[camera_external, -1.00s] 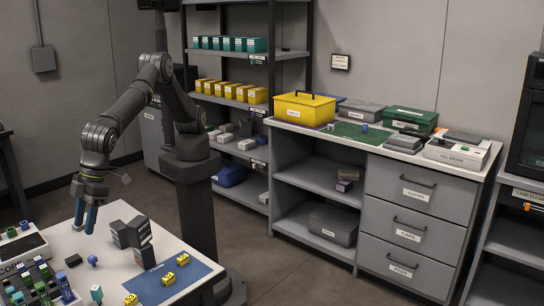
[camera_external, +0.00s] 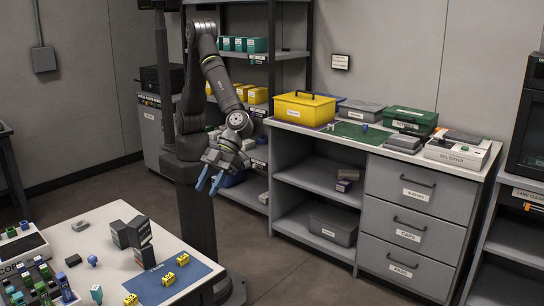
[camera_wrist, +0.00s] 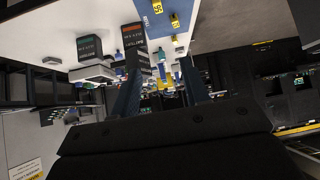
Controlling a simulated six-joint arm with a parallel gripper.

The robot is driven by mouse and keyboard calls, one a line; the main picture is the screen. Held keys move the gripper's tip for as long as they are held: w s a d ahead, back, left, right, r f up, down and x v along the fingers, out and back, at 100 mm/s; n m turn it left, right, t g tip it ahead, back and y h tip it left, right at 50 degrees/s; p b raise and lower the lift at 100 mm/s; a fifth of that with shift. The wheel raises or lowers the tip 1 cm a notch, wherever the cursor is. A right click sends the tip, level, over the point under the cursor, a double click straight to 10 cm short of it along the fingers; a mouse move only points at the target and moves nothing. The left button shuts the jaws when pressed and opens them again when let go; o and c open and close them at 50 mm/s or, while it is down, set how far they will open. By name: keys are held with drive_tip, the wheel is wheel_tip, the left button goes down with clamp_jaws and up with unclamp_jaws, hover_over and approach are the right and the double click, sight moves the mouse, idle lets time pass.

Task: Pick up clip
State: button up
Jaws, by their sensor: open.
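My gripper (camera_external: 208,187) has two blue fingers, spread apart and empty. It hangs in the air between the work table and the grey cabinet, well away from the table top. Its dark fingers also show in the wrist view (camera_wrist: 158,92). No part is labelled clip clearly enough to read. Small yellow pieces with dark marks (camera_external: 183,259) (camera_external: 168,279) lie on the blue mat (camera_external: 150,292), and one more yellow piece (camera_external: 130,299) sits at its left edge. Two yellow pieces show at the top of the wrist view (camera_wrist: 174,20).
The cabinet (camera_external: 407,205) bears a yellow toolbox (camera_external: 304,109) and a green box (camera_external: 409,121). Shelves stand behind my arm.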

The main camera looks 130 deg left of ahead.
wheel_tip(320, 180, down, 4)
drive_tip(key=f, duration=0.1)
approach(183, 256)
drive_tip(key=x, duration=0.3)
drive_tip(key=shift+s+d+f, duration=0.15)
drive_tip(key=shift+d+f, duration=0.05)
drive_tip(key=shift+w+x, duration=0.1)
drive_tip(key=shift+x, duration=1.25)
drive_tip(key=shift+w+x, duration=0.15)
drive_tip(key=shift+x, duration=1.15)
drive_tip(key=shift+c, duration=0.4)
clamp_jaws()
